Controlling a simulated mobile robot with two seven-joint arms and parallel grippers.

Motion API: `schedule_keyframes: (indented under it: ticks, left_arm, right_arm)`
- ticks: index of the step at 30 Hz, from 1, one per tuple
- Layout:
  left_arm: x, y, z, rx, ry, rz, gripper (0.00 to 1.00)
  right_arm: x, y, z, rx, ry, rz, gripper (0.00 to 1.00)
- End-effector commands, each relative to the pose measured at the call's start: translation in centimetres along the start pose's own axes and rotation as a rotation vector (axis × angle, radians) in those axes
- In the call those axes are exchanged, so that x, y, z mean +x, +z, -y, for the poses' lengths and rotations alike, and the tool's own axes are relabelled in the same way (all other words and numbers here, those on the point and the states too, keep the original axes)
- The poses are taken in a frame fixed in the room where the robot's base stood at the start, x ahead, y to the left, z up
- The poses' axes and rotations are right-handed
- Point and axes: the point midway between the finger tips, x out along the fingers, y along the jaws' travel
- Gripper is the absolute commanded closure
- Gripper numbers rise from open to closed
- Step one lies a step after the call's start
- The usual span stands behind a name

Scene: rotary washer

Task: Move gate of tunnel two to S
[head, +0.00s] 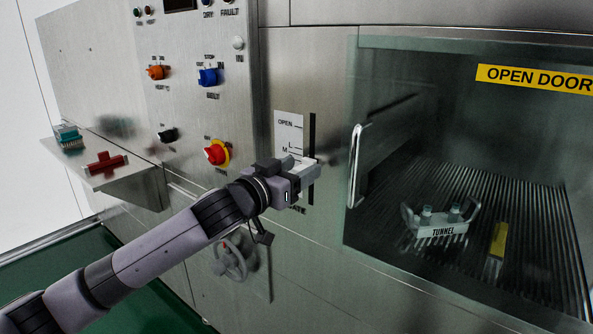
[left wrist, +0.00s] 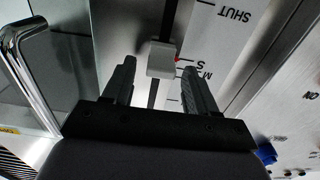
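The gate scale plate (head: 287,128) is on the steel front, with OPEN, L and M readable in the head view. In the left wrist view the pale gate knob (left wrist: 162,59) sits in the slot, with a small red pointer beside the S mark; SHUT and M also show. My left gripper (left wrist: 158,66) is open, its fingers on either side of the slot. The knob lies between and just past the fingertips, with gaps visible.
A glass door with a metal handle (head: 356,165) stands right of the slot. A TUNNEL-labelled piece (head: 440,220) and a yellow block (head: 498,240) are behind it. A red knob (head: 216,152) is left of the plate, and a handwheel (head: 231,260) is below my arm.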

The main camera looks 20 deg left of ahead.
Motion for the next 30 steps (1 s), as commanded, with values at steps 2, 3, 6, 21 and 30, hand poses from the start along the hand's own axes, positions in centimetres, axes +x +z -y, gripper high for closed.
schedule_keyframes:
  ticks: [2, 3, 6, 21, 30]
  left_arm:
    - [0.0, 0.1, 0.0, 0.000, 0.000, 0.002, 0.43]
    - [-0.1, 0.1, 0.0, 0.000, 0.000, 0.002, 0.43]
    - [-0.5, 0.2, 0.0, 0.000, 0.000, 0.003, 0.43]
    - [-6.2, 0.2, 0.0, 0.000, 0.000, 0.002, 0.43]
    - [-7.2, 0.0, 0.0, 0.000, 0.000, 0.000, 0.43]
  right_arm:
    - [0.0, 0.1, 0.0, 0.000, 0.000, 0.001, 0.66]
    - [0.0, 0.1, 0.0, 0.000, 0.000, 0.002, 0.66]
    - [0.1, 0.2, 0.0, 0.000, 0.000, 0.002, 0.66]
    - [0.6, 1.0, 0.0, -0.001, -0.001, 0.004, 0.66]
    - [0.6, 1.0, 0.0, -0.001, -0.001, 0.004, 0.66]
